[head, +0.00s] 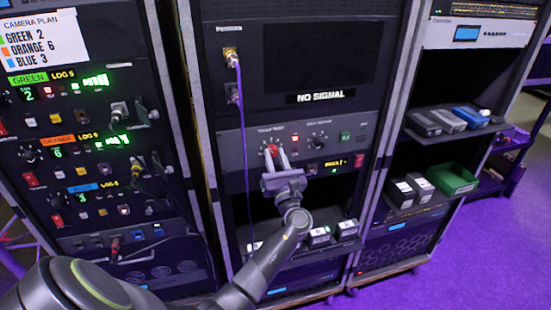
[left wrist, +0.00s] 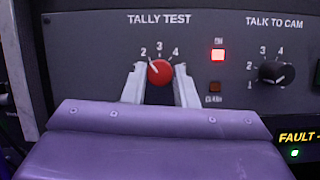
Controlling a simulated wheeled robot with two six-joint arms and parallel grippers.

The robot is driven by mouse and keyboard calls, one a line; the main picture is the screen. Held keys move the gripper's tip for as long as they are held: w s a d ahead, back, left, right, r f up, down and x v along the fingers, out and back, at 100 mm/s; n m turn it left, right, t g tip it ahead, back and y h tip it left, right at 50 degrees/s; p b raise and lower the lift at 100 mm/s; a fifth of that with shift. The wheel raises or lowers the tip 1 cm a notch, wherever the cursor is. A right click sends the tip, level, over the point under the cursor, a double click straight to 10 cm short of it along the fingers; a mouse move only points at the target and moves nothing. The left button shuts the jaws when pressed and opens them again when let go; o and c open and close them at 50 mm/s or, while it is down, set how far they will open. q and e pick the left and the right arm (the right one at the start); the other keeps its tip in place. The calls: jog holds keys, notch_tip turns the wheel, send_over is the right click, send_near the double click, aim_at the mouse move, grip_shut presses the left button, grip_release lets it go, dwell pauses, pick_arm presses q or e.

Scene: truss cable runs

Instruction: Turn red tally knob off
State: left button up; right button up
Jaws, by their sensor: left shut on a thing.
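The red tally knob (left wrist: 160,72) sits on a dark grey panel under the label TALLY TEST in the left wrist view. Its white pointer mark points up and left, toward the 2. The numbers 2, 3 and 4 show above it; lower markings are hidden by my fingers. My left gripper (left wrist: 160,86) is shut on the knob, one finger on each side. In the head view the knob (head: 273,149) shows between the fingertips of my left gripper (head: 276,155). A square lamp (left wrist: 218,55) right of the knob glows red. My right gripper is not in view.
A black TALK TO CAM knob (left wrist: 276,74) is to the right on the same panel. A purple cable (head: 243,125) hangs left of the tally knob. A dark NO SIGNAL screen (head: 318,52) is above. Racks stand on both sides.

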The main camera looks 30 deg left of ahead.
pick_arm(q)
jog(key=shift+f+n+g+b, duration=0.15)
jog(key=shift+n+g+b, duration=0.15)
jog(key=shift+n+b, duration=0.35)
jog(key=n+g+y+b, duration=0.1)
jog(key=n+b, duration=0.1)
jog(key=n, duration=0.1)
jog(key=n+g+b, duration=0.2)
jog(key=n+b, duration=0.1)
jog(key=n, duration=0.1)
jog(key=shift+w+d+y+b, duration=0.15)
jog(key=shift+y+b, duration=0.2)
jog(key=shift+y, duration=0.05)
jog(key=n+g+b, duration=0.1)
jog(key=n+b, duration=0.1)
jog(key=n, duration=0.1)
jog(key=shift+n+g, duration=0.25)
jog(key=shift+g, duration=0.15)
jog(key=n, duration=0.1)
jog(key=n+g+b, duration=0.1)
jog(key=n, duration=0.2)
jog(key=shift+w+r+g, duration=0.1)
jog(key=shift+r+g, duration=0.2)
jog(key=shift+g, duration=0.1)
jog(key=shift+r+n+g+h+b, duration=0.1)
jog(key=shift+n+g+h+b, duration=0.25)
jog(key=shift+n, duration=0.75)
jog(key=shift+r+n+g+h+b, duration=0.1)
jog(key=shift+n+g+h+b, duration=0.2)
jog(key=shift+n, duration=0.8)
